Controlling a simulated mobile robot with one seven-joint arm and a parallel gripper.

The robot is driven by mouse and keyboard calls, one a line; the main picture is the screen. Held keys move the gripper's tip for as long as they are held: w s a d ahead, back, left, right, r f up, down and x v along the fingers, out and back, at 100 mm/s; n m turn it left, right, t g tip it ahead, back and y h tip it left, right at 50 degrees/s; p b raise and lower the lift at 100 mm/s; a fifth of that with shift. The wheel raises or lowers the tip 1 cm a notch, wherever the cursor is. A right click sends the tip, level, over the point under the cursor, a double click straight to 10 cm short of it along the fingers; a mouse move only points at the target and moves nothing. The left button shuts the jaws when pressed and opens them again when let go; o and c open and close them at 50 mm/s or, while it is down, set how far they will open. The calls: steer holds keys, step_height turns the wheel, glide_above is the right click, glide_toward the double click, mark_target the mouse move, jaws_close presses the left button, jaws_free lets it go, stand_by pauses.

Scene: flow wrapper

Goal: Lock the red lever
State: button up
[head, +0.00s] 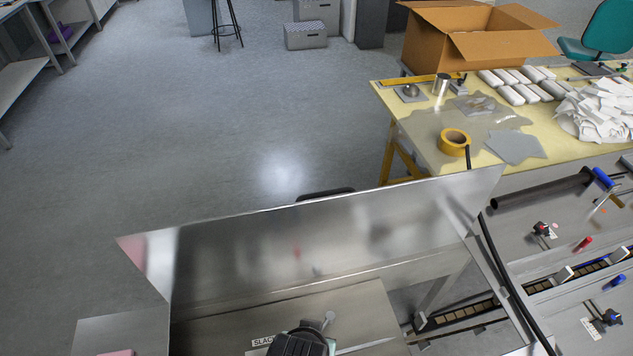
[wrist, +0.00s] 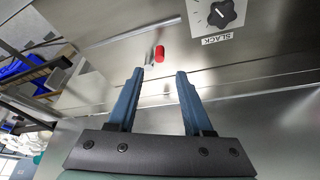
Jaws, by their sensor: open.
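In the wrist view, the red lever (wrist: 159,53) shows as a short red grip beside a small metal piece on the steel panel. My gripper (wrist: 159,73) has two blue fingers, apart and with nothing between them. The red grip appears just past the fingertips, roughly in line with the gap; I cannot tell the depth between them. I cannot make out this lever in the head view, where a dark part of my arm covers the lower middle. Whether the lever is locked cannot be told.
A black dial beside a SLACK label (wrist: 217,37) sits right of the lever; the label also shows in the head view (head: 264,341). An upright steel sheet (head: 310,240) stands behind. Another red-tipped handle (head: 584,243) is at right. A yellow table (head: 470,160) stands beyond.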

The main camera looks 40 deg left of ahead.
mark_target(324, 326)
steer(key=x, duration=0.8)
steer(key=shift+w+a+f, duration=0.1)
steer(key=shift+w+f, duration=0.15)
steer(key=shift+f, duration=0.1)
jaws_close()
